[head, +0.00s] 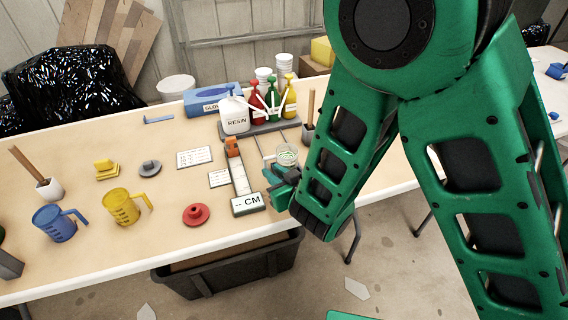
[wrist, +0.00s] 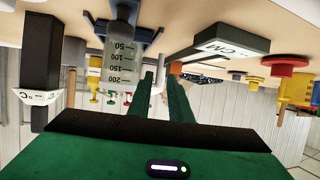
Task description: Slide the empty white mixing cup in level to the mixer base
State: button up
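A translucent whitish cup with grey scale marks stands near the table's front edge; its round rim shows in the head view (head: 287,152). In the wrist view the cup (wrist: 122,62) is at upper left, against a dark blue-grey bracket (wrist: 96,24); I cannot tell whether this bracket is the mixer base. My gripper (head: 274,177) is just in front of the cup, low over the table edge. In the wrist view its two green fingers (wrist: 163,80) are apart with nothing held between them, and the cup is to their left. My arm hides the table to the right.
A rack of bottles (head: 262,128) is behind. A black post (wrist: 40,60) shows in the wrist view.

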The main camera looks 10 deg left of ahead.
aim_at(265, 165)
jog(key=shift+x, duration=3.35)
jog(key=shift+w+d, duration=0.1)
grip_shut()
